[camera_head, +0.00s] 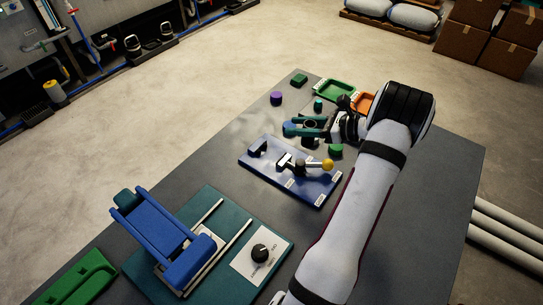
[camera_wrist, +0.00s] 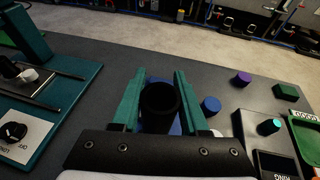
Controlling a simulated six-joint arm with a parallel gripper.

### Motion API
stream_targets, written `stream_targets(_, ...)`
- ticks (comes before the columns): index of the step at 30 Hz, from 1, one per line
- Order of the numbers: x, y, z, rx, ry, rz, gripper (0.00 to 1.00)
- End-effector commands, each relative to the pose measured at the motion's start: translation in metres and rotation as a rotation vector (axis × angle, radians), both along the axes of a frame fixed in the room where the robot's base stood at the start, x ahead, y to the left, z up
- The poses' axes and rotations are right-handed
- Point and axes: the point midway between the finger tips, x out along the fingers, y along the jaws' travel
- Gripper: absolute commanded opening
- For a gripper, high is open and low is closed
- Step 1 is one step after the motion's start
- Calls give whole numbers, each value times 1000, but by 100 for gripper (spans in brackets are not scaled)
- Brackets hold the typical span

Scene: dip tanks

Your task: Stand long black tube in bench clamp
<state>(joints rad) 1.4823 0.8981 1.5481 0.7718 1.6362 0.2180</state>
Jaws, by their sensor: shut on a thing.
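My gripper (camera_head: 305,126) has green fingers and is shut on a black tube (camera_wrist: 160,104). In the wrist view the tube's round open end shows between the fingers, facing the camera. In the head view only a small dark ring of the tube (camera_head: 310,124) shows; its length and lower end are hidden. The bench clamp (camera_head: 264,158) is a blue plate with a black upright block, a metal slide and a yellow-knobbed handle. My gripper is behind the clamp and above the bench. Blue shows behind the tube in the wrist view; I cannot tell what it belongs to.
A teal station with a blue cradle (camera_head: 155,222) and a dial (camera_head: 260,253) stands front left. A purple cylinder (camera_head: 276,98), a green block (camera_head: 299,80), a green tray (camera_head: 335,89) and an orange tray (camera_head: 364,103) lie at the back. A blue cylinder (camera_wrist: 211,104) is near my gripper.

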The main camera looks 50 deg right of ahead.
Motion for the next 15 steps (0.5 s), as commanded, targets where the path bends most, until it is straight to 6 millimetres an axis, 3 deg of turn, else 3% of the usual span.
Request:
stream_targets(3, 24, -1, -9, 4, -2, 5, 0)
stream_targets(9, 85, 13, -47, 4, -1, 6, 0)
stream_targets(15, 116, 18, -68, 1, -2, 2, 0)
